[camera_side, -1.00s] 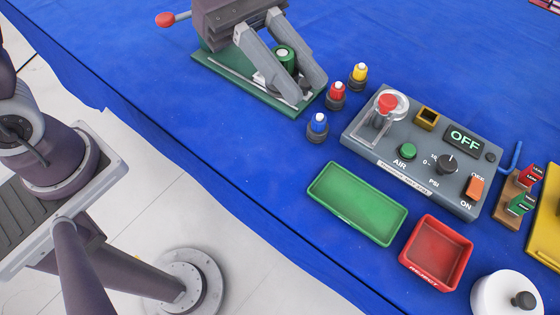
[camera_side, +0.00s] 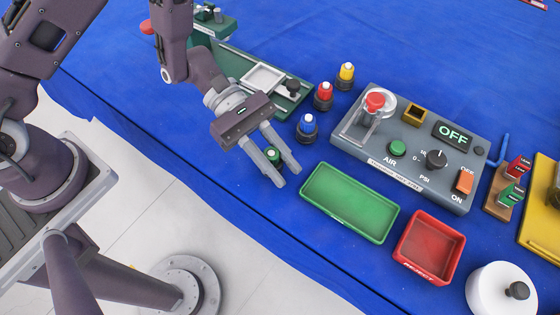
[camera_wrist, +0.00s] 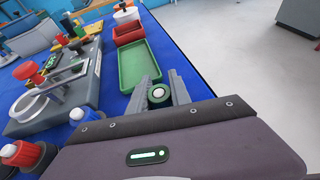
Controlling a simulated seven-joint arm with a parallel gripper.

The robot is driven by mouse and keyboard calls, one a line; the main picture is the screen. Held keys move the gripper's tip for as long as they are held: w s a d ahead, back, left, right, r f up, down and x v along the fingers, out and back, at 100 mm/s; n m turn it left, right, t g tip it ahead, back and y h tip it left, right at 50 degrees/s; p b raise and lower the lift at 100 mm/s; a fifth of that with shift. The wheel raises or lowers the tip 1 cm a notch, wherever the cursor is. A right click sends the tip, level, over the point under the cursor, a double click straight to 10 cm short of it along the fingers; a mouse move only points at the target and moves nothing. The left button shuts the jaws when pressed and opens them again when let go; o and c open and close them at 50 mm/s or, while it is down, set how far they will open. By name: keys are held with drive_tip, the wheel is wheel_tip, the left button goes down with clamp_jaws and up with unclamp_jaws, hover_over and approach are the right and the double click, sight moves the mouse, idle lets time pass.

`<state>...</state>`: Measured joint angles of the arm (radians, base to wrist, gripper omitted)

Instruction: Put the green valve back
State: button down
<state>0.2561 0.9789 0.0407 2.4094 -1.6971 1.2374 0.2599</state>
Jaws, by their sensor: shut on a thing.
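The green valve (camera_side: 273,155) has a dark base and is held between the fingertips of my gripper (camera_side: 277,163). It is on the blue cloth side left of the green tray, and I cannot tell whether it touches the cloth. The wrist view also shows the valve's pale top (camera_wrist: 158,93) between my two fingers (camera_wrist: 160,88). A blue valve (camera_side: 307,127), a red valve (camera_side: 323,96) and a yellow valve (camera_side: 345,75) stand upright in a row to the right of my gripper. The green fixture (camera_side: 268,80) behind my arm has a bare pale plate.
A green tray (camera_side: 349,236) and a red tray (camera_side: 402,254) lie to the right, both empty. The grey control box (camera_side: 400,163) reads OFF and carries a red-capped clamp. A white round container (camera_side: 474,291) stands at the front right. The cloth's front edge is near my gripper.

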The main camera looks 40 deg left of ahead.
drive_tip(key=c, duration=1.2)
unclamp_jaws()
drive_tip(key=shift+f, duration=0.1)
drive_tip(key=v, duration=0.4)
drive_tip(key=shift+w+a+r, duration=0.15)
drive_tip(key=shift+a+r, duration=0.15)
drive_tip(key=shift+r, duration=1.75)
drive_tip(key=shift+a+r, duration=0.15)
drive_tip(key=shift+r, duration=1.7)
